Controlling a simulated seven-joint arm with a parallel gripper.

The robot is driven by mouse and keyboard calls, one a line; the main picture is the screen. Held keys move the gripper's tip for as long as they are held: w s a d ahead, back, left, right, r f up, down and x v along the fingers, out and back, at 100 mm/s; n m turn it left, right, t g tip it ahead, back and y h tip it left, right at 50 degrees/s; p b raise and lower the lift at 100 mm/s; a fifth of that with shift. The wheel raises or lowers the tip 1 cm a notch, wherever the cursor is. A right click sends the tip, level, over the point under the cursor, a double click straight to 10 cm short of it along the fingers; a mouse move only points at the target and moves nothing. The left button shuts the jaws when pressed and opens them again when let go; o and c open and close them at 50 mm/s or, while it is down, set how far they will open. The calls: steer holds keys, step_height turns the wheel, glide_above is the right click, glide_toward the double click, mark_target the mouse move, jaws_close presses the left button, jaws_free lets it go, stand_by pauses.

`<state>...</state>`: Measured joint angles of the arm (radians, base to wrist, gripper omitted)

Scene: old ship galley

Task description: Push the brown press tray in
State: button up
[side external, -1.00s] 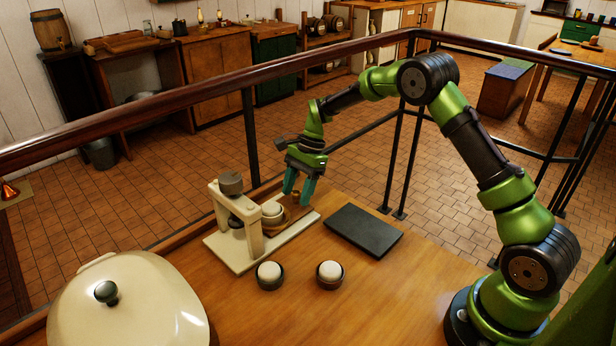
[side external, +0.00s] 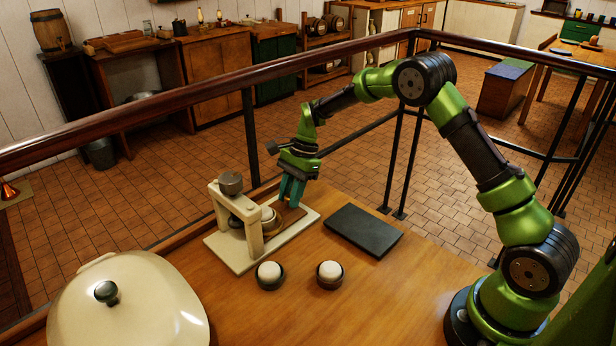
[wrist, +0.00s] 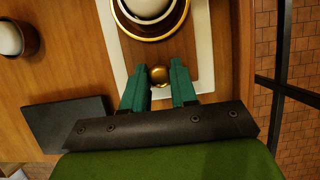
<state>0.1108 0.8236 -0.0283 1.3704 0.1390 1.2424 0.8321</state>
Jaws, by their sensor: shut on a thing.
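The brown press tray (side external: 291,217) lies on the cream base (side external: 236,262) of the press (side external: 231,205). A dark cup with a white round filling (side external: 268,214) sits on it, partly hidden behind the near post of the press. In the wrist view, this cup (wrist: 150,10) has a gold rim, and a round brass knob (wrist: 159,74) is at the tray's outer end. My gripper (side external: 291,202) points down at that end, its teal fingers (wrist: 159,85) shut on the knob, one on each side.
Two dark cups with white fillings (side external: 269,275) (side external: 330,274) stand in front of the press. A dark flat slab (side external: 363,230) lies to the right. A large cream lidded pot (side external: 127,305) stands at front left. A railing (side external: 190,98) runs behind the table.

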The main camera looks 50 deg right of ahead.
mark_target(267, 207)
steer(key=shift+a, duration=3.8)
steer(key=o, duration=1)
steer(key=shift+d, duration=0.1)
steer(key=shift+r, duration=0.1)
steer(key=shift+r, duration=3.4)
